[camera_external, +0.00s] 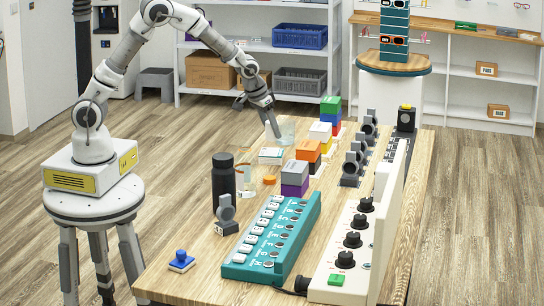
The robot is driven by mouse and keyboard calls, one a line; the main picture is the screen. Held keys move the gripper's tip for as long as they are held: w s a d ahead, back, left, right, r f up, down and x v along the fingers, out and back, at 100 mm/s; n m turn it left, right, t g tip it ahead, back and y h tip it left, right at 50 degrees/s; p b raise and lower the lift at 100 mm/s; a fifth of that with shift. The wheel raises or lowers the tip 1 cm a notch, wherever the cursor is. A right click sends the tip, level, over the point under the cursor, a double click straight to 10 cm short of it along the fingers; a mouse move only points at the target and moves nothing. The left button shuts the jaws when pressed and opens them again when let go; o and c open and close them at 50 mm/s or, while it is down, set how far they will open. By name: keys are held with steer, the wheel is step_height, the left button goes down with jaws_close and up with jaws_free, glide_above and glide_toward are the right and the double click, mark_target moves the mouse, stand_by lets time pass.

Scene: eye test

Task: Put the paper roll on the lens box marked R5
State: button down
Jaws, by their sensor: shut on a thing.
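My gripper (274,132) is low over the middle of the table. It is shut at the left side of a pale, see-through container (288,128), and its fingers overlap that side. The exact grip is too small to see. I cannot make out a paper roll for sure. A white box with a teal band (271,156) lies just in front of my gripper. Coloured boxes stand in stacks to the right: green and blue (330,106), white (320,130), orange (308,150), grey and purple (295,178). I cannot read R5 on any of them.
A black bottle (223,180), a clear mug (243,178) and an orange piece (269,180) stand left of the stacks. A teal rack (272,238) and a white panel with black knobs (350,240) fill the front. Dark grey holders (352,162) stand on the right.

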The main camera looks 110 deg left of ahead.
mark_target(272, 139)
steer(key=shift+f+b, duration=0.45)
steer(key=shift+f, duration=1.5)
steer(key=shift+f, duration=0.2)
steer(key=shift+c, duration=1.8)
jaws_free()
steer(key=shift+r, duration=0.1)
steer(key=shift+r, duration=0.2)
steer(key=p+v, duration=0.2)
steer(key=v, duration=0.9)
steer(key=shift+d+r, duration=0.15)
steer(key=shift+r, duration=0.2)
steer(key=shift+s, duration=0.1)
